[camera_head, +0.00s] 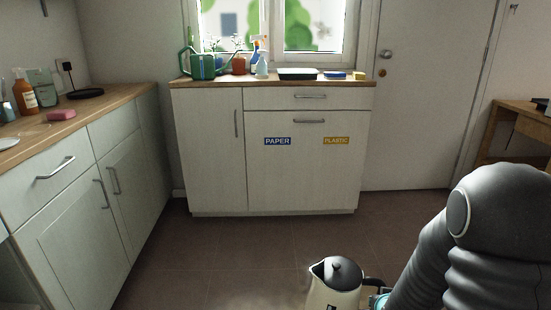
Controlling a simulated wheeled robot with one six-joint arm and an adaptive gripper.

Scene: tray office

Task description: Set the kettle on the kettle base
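The cream kettle (335,295) with a dark lid and dark handle is at the bottom of the view, upright, its lower part cut off by the frame edge. My gripper (378,300) is at the kettle's handle on the right side, only a small teal part showing; it appears shut on the handle, though the fingertips are mostly hidden. The kettle base (86,93) looks like the flat black disc on the left counter, near the wall corner, with nothing on it. The kettle is well apart from it.
The left counter (128,95) also holds a pink sponge (61,115), an orange bottle (25,93) and a greenish box (42,86). A cabinet under the window carries a watering can (203,66) and spray bottles. The floor (215,245) between is clear.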

